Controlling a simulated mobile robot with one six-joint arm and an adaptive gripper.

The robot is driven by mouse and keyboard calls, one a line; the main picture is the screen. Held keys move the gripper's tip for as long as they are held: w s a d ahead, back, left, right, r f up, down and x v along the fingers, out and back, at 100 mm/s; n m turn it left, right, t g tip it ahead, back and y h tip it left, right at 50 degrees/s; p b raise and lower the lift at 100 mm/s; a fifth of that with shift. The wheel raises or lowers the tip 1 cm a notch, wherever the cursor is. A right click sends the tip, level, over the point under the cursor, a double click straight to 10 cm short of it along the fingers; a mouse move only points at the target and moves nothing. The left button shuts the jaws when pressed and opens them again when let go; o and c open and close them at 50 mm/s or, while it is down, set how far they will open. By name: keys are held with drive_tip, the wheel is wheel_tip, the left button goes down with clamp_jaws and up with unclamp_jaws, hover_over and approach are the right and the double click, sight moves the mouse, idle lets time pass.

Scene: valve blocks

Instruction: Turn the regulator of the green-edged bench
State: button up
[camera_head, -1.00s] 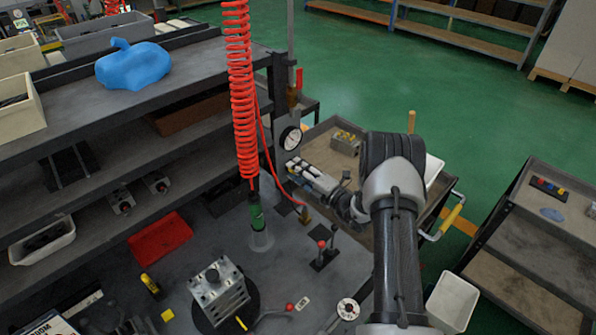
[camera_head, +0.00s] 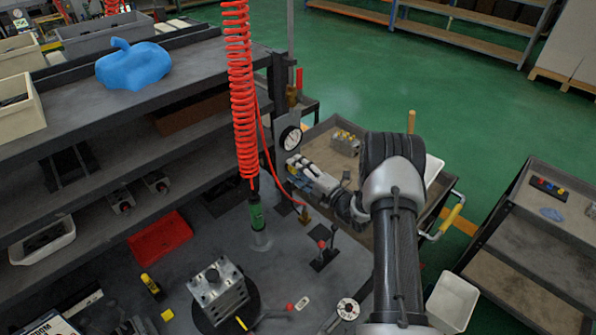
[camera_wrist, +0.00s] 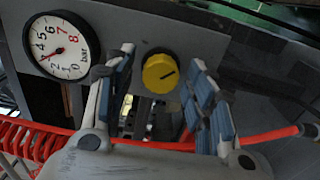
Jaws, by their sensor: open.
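The yellow round regulator knob (camera_wrist: 160,72) with a dark pointer mark sits on a grey panel in the wrist view. My gripper (camera_wrist: 161,60) is open, with its blue-padded fingers spread to the left and right of the knob. I cannot tell whether either finger touches it. A round pressure gauge (camera_wrist: 61,47) with a red needle is left of the knob, and also shows in the head view (camera_head: 290,138). In the head view my gripper (camera_head: 300,170) is just below and right of the gauge and the knob is hidden. I cannot make out a green edge on the bench (camera_head: 190,240).
A red coiled hose (camera_head: 241,90) hangs left of the gauge with a green tool (camera_head: 256,215). Levers (camera_head: 325,245) and a metal block (camera_head: 219,289) stand on the bench. A cart (camera_head: 535,240) is right.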

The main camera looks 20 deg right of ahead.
drive_tip(key=v, duration=1.2)
drive_tip(key=shift+s+f, duration=0.1)
idle(0.4)
